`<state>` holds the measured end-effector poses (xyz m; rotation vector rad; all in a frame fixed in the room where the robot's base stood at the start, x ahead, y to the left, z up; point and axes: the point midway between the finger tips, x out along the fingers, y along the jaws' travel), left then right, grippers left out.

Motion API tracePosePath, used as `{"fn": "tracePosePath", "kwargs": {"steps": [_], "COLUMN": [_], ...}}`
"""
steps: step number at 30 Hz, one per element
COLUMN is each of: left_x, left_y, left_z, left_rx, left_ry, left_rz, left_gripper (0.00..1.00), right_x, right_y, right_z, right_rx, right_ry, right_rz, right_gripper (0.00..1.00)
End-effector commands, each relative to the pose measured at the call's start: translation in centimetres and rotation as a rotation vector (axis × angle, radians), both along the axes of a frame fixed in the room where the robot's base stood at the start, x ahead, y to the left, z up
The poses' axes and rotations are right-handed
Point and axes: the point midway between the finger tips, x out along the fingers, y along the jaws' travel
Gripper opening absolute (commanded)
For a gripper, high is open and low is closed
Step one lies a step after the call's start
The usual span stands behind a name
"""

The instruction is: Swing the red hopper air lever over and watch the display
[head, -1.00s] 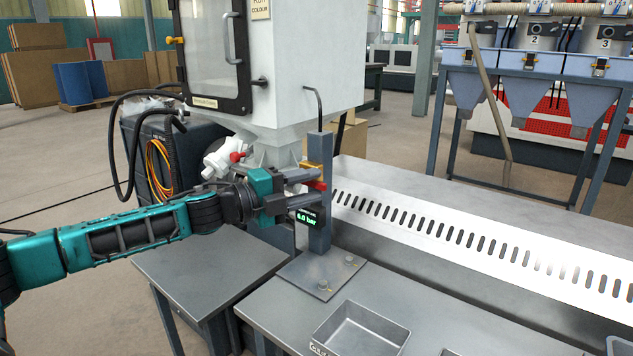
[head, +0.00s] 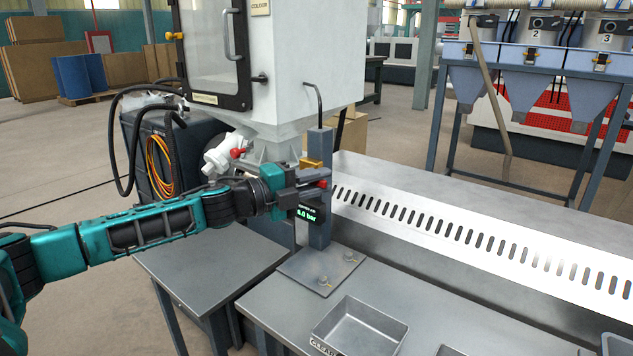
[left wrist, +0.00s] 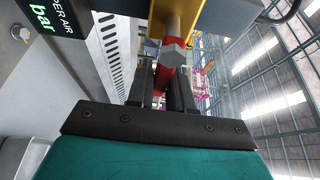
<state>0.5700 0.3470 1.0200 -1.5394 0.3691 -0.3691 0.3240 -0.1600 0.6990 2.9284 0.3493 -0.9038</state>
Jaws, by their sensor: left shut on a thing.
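The red air lever (head: 323,184) sits at the brass valve body (head: 312,164) on a grey post (head: 319,228). My left gripper (head: 312,179) reaches it from the left and is shut on it. In the left wrist view the red lever (left wrist: 166,77) lies between the two dark fingers, below a hex nut. The display (head: 307,214) on the post, just below the gripper, shows green figures in bar; the first digit is hard to read. In the left wrist view the display (left wrist: 50,15) is cut off. My right gripper is not in view.
The white hopper machine (head: 300,70) stands behind the post. A red-handled white valve (head: 222,155) is behind my left wrist. A grey tray (head: 360,325) lies on the bench in front. A slotted metal strip (head: 480,238) runs right; the bench beside it is clear.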

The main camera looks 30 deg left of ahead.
Motion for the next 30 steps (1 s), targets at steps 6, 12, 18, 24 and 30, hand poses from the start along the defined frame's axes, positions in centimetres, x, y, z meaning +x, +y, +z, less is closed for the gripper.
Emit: {"fn": "tracePosePath", "kwargs": {"steps": [6, 12, 18, 24, 30], "left_x": [-0.01, -0.02, -0.02, -0.02, -0.02], "left_y": [0.00, 0.01, 0.01, 0.00, 0.05], "left_z": [-0.01, -0.02, -0.02, 0.15, 0.64], "left_rx": [0.000, 0.000, -0.002, -0.043, -0.156], "left_ry": [0.000, 0.001, 0.001, 0.003, 0.012], "left_rz": [0.000, 0.000, 0.000, 0.000, 0.000], "left_gripper": [0.00, 0.00, 0.00, 0.00, 0.00], "right_x": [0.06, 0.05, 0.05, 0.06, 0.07], "right_y": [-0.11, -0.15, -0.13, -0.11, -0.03], "right_z": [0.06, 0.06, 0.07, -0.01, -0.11], "right_rx": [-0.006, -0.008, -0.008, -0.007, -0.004], "right_ry": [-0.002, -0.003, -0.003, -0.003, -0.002], "right_rz": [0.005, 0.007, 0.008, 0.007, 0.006], "right_gripper": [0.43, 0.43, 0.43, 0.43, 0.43]}}
